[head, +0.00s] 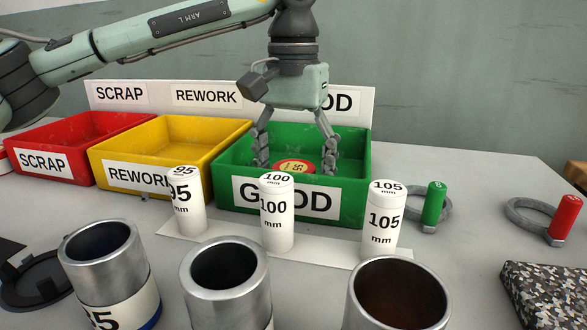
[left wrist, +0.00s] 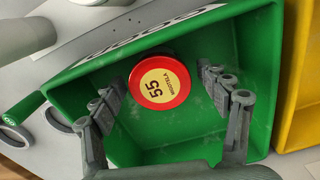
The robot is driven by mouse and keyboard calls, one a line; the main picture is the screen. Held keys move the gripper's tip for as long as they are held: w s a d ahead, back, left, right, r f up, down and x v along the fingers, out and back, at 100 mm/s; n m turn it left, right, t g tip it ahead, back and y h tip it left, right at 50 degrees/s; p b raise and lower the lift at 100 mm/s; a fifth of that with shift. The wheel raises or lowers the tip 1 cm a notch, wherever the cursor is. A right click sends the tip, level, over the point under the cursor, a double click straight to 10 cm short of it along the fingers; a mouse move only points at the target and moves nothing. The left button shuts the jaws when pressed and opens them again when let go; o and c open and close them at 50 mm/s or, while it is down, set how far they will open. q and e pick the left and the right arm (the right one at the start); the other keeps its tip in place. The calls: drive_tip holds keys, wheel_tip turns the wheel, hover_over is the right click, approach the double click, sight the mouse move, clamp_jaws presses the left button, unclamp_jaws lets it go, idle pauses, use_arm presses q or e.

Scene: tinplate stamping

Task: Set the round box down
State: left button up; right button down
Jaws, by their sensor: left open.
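The round box (head: 294,167) has a red rim and a pale yellow label. It lies inside the green GOOD bin (head: 345,207), and its lower part is hidden behind the bin's front wall in the head view. In the left wrist view the round box (left wrist: 160,82) shows its label reading 55, label up, near one wall of the green bin (left wrist: 262,50). My left gripper (head: 296,160) reaches down into this bin with its fingers spread open. One finger is on each side of the box, with visible gaps in the left wrist view (left wrist: 160,80). My right gripper is not seen.
A yellow REWORK bin (head: 205,157) and red SCRAP bin (head: 82,166) stand left of the green one. White gauge cylinders marked 95 (head: 187,208), 100 (head: 277,225) and 105 (head: 384,228) stand in front. Metal cups (head: 225,280) fill the foreground.

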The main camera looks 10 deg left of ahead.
use_arm(q)
wheel_tip(320, 180, up, 7)
drive_tip(key=shift+r+p, duration=0.2)
drive_tip(key=shift+p, duration=0.25)
wheel_tip(320, 180, up, 5)
drive_tip(key=shift+f+p, duration=0.1)
drive_tip(key=shift+p, duration=0.3)
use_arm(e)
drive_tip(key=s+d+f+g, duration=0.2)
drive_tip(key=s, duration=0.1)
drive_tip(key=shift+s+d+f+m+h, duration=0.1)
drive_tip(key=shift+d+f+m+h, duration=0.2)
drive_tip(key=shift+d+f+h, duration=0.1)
